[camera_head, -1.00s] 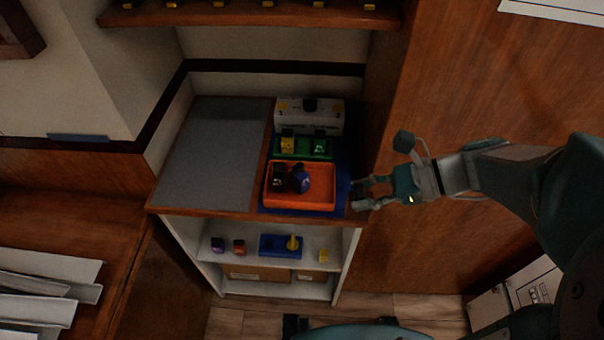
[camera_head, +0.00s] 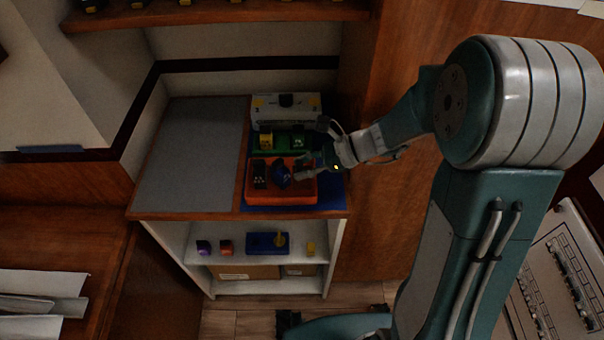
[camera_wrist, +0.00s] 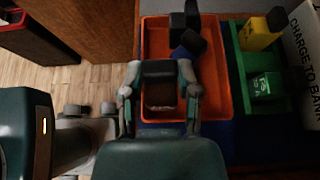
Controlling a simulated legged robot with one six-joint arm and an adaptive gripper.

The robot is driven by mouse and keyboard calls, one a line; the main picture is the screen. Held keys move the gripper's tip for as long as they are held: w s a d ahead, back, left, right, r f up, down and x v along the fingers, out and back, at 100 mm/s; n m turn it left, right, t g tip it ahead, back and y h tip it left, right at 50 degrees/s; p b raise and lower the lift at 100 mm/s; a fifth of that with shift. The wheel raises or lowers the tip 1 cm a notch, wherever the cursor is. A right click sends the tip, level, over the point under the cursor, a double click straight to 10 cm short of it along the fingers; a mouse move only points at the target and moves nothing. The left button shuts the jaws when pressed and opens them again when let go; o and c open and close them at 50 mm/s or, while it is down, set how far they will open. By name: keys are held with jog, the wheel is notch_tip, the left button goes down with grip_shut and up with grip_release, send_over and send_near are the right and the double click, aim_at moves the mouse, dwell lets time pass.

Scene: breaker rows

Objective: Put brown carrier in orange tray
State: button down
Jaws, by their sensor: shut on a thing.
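The brown carrier (camera_wrist: 161,95), dark on top, is between the two fingers of my gripper (camera_wrist: 158,78) in the wrist view; the gripper is shut on it. The orange tray (camera_head: 283,195) stands on the right part of the counter and also shows in the wrist view (camera_wrist: 214,108). My gripper (camera_head: 306,168) is over the right side of the tray in the head view. The held carrier lies within the tray's outline in the wrist view; I cannot tell whether it touches the floor. The carrier is not clear in the head view.
A black carrier (camera_head: 260,173) and a dark blue carrier (camera_head: 281,175) are in the orange tray, on the left and middle. Behind is a green tray (camera_wrist: 236,82) with a yellow (camera_wrist: 258,34) and a green carrier (camera_wrist: 265,86). A white box (camera_head: 285,113) stands at the back.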

jog(key=shift+w+a+f, duration=0.15)
jog(key=shift+w+f, duration=0.1)
jog(key=shift+f, duration=1.5)
jog(key=shift+f, duration=0.1)
jog(key=shift+c, duration=1.6)
grip_release()
